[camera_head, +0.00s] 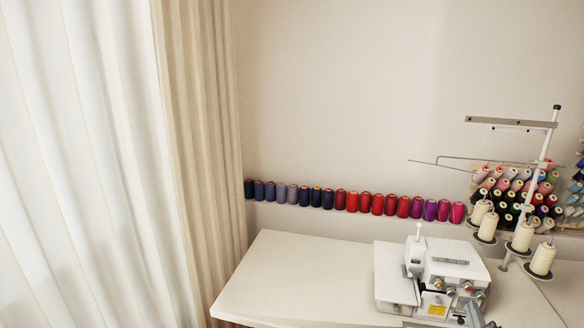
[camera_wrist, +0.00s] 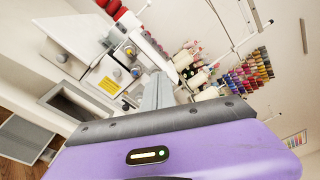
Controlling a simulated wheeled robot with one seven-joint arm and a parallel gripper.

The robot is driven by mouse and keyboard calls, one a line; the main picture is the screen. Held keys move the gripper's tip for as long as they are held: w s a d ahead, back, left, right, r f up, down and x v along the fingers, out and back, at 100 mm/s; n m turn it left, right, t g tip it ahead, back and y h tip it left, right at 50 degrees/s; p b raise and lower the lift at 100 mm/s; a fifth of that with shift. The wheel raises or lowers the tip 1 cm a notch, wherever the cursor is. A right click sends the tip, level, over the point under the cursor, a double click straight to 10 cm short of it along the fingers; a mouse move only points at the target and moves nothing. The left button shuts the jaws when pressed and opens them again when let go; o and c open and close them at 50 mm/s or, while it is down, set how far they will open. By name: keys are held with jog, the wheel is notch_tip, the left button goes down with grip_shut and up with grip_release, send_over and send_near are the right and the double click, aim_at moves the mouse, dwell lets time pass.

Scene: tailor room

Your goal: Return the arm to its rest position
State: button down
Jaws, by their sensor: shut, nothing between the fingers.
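My gripper (camera_wrist: 158,88) shows in the wrist view, with its purple body along the bottom and its grey fingers closed together in the middle. It is shut and I see nothing held in it. A white sewing machine (camera_wrist: 112,75) shows beyond it to the upper left, tilted in this view. I cannot tell the gap between fingers and machine. The head view does not clearly show my gripper or arm.
In the head view a white table (camera_head: 290,275) carries the white sewing machine (camera_head: 450,272) at right. A thread stand (camera_head: 545,150) with cream cones (camera_head: 543,260) rises beside it. Coloured spools (camera_head: 365,203) line the wall. A curtain (camera_head: 195,150) hangs at left. The table's left part is clear.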

jog(key=s+a+n+y+b, duration=0.1)
jog(key=s+a+n+y, duration=0.1)
jog(key=s+a+n, duration=0.7)
jog(key=s+a+n+g+y+b, duration=0.1)
jog(key=s+a+n, duration=0.8)
jog(key=s, duration=1.4)
jog(key=s+a+n+y+b, duration=0.3)
jog(key=s+a+n, duration=0.5)
jog(key=s, duration=0.8)
jog(key=shift+s+a+r+n+y, duration=0.3)
jog(key=shift+a+n, duration=0.1)
jog(key=shift+n, duration=0.7)
